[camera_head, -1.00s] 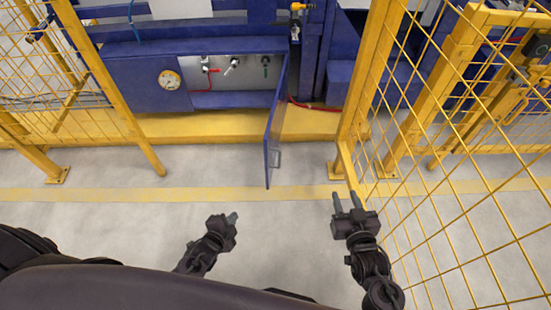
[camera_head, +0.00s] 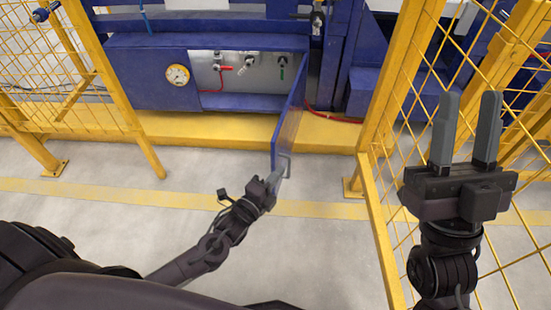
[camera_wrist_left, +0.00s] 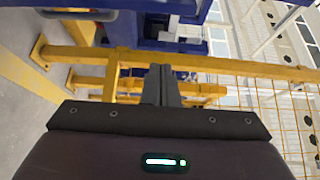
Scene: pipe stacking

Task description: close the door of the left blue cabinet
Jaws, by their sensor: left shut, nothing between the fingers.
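The blue cabinet (camera_head: 140,82) stands ahead, with its door (camera_head: 290,122) swung open and sticking out toward me. The door has a small metal handle (camera_head: 285,166) near its free end. My left gripper (camera_head: 276,176) is shut and empty, with its fingertips at the door's free end close to the handle. Whether they touch cannot be told. In the left wrist view its fingers (camera_wrist_left: 161,84) are together with nothing between them. My right gripper (camera_head: 466,130) is open and empty, raised in front of the yellow mesh fence on the right.
Inside the cabinet are a red-handled valve (camera_head: 222,68) and other fittings on a light panel. A round gauge (camera_head: 178,75) is on its front. Yellow mesh fences stand left (camera_head: 140,128) and right (camera_head: 372,200). A yellow ledge (camera_head: 215,128) runs below the cabinet. The floor between is clear.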

